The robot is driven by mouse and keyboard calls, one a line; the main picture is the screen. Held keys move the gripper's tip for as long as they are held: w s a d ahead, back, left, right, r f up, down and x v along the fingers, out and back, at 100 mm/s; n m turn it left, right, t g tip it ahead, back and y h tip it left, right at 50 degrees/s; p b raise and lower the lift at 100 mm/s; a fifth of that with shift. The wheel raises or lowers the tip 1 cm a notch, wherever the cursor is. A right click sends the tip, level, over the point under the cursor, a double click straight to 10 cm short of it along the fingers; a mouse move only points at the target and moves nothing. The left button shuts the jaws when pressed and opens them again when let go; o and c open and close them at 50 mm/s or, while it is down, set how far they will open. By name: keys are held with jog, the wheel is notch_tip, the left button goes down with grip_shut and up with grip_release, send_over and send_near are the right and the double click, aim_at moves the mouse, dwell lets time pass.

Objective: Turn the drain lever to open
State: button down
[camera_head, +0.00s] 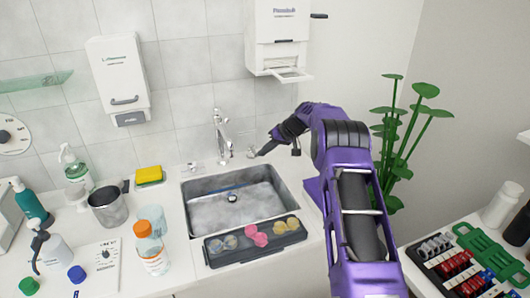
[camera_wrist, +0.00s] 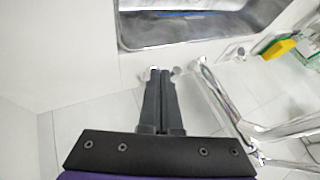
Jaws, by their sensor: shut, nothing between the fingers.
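The metal sink (camera_head: 188,200) is set in the white counter, with cloudy grey water or suds in it and a dark round drain piece (camera_head: 232,197) showing. The chrome faucet (camera_head: 221,135) stands upright behind it; it also shows in the wrist view (camera_wrist: 228,108). A small metal knob or lever (camera_head: 251,152) sits on the counter right of the faucet, and in the wrist view a small rounded end (camera_wrist: 177,71) shows beside my fingertips. My gripper (camera_head: 259,153) is shut and empty, right beside this piece. I cannot tell whether they touch or which way the lever points.
A dark tray (camera_head: 222,259) with pink and yellow pieces lies along the sink's front edge. Bottles, including an orange-labelled one (camera_head: 153,255), and a metal cup (camera_head: 109,207) crowd the left. A plant (camera_head: 397,150) stands right of my arm.

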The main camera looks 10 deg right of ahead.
jog(key=shift+s+a+m, duration=0.1)
jog(key=shift+a+m, duration=0.05)
jog(key=shift+m, duration=0.15)
jog(key=shift+a+t+b, duration=0.15)
jog(key=shift+t+b, duration=0.15)
jog(key=shift+b, duration=0.1)
jog(key=a+m+h+b, duration=0.1)
jog(key=m, duration=0.1)
jog(key=a+m+t+h+b, duration=0.1)
jog(key=a+m+b, duration=0.1)
jog(key=shift+s+t, duration=0.3)
jog(key=shift+s, duration=0.1)
jog(key=shift+a+b, duration=0.3)
jog(key=shift+b, duration=0.1)
jog(key=shift+f, duration=0.1)
